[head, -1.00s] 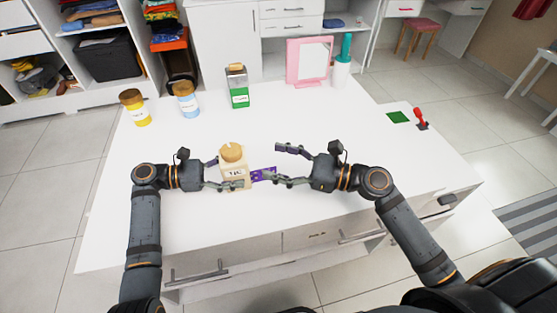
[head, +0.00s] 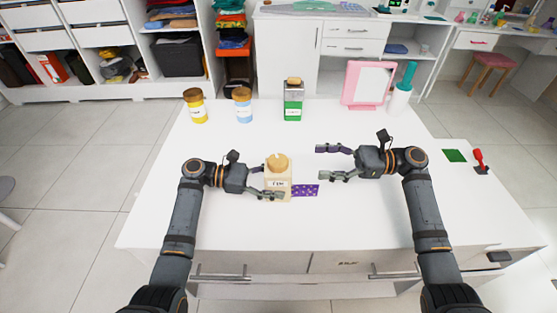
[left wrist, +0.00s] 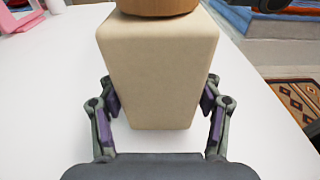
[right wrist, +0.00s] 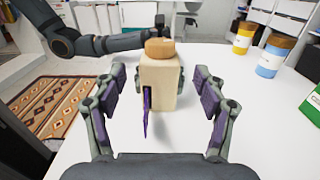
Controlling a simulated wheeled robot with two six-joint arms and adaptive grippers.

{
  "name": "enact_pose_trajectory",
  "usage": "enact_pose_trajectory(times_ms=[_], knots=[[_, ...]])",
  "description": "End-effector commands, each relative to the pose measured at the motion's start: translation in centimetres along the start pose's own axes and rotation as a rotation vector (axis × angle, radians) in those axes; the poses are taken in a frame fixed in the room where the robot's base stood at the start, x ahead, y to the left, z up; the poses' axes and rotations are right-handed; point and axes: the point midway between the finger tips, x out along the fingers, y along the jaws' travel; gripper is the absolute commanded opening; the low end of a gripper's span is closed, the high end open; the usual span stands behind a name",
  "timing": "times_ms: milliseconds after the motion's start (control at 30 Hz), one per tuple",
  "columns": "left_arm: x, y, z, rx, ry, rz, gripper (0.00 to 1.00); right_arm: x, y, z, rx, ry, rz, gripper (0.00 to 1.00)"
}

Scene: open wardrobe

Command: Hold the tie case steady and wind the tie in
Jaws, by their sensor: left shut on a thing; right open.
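The tie case (head: 279,179) is a cream box with a round tan knob (head: 278,162) on top and a "TIE" label, upright on the white table. My left gripper (head: 269,181) is shut on the case from its left side; the case also fills the left wrist view (left wrist: 158,70). A purple patterned tie (head: 305,190) sticks out of the case's right side; in the right wrist view it hangs from a dark slot (right wrist: 146,115). My right gripper (head: 335,162) is open and empty, to the right of the case, apart from the tie and the knob.
A yellow jar (head: 195,106), a blue jar (head: 243,105) and a green-labelled bottle (head: 293,101) stand along the back edge. A pink-framed mirror (head: 369,84) and a teal-topped bottle (head: 401,88) stand back right. A green patch (head: 455,156) and red lever (head: 479,160) are far right.

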Motion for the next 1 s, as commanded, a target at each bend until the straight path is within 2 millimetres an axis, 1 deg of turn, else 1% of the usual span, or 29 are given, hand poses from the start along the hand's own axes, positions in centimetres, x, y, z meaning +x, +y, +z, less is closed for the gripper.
enact_pose_trajectory(times_ms=[67, 167, 400, 533, 600, 700, 967, 1000], knots=[[0.0, -0.1, -0.1, -0.002, 0.001, -0.001, 0.4, 0.8, 0.0, 0.0, -0.001, -0.001, 0.001, 0.72], [0.0, -0.1, -0.1, -0.002, 0.001, -0.001, 0.4, 2.6, 0.1, 0.0, -0.001, -0.004, 0.002, 0.72], [0.0, -0.1, -0.1, -0.002, 0.001, -0.001, 0.4, 8.1, 0.0, 0.1, -0.001, -0.005, 0.0, 0.72], [0.0, -0.1, -0.1, -0.002, 0.001, -0.001, 0.4, 10.3, 0.0, 0.0, 0.0, -0.004, -0.001, 0.72], [0.0, 0.0, -0.1, -0.002, 0.001, -0.001, 0.4, 11.1, 0.0, 0.0, 0.0, -0.002, -0.002, 0.72], [0.0, 0.0, -0.1, -0.002, 0.001, -0.001, 0.4, 11.7, 0.0, 0.0, 0.0, 0.0, -0.003, 0.72], [0.0, 0.0, -0.1, -0.002, 0.001, -0.001, 0.4, 11.8, 0.0, 0.0, 0.0, 0.001, -0.003, 0.72], [0.0, 0.0, -0.1, -0.002, 0.001, -0.001, 0.4, 11.8, 0.0, 0.0, 0.0, 0.001, -0.003, 0.68]])
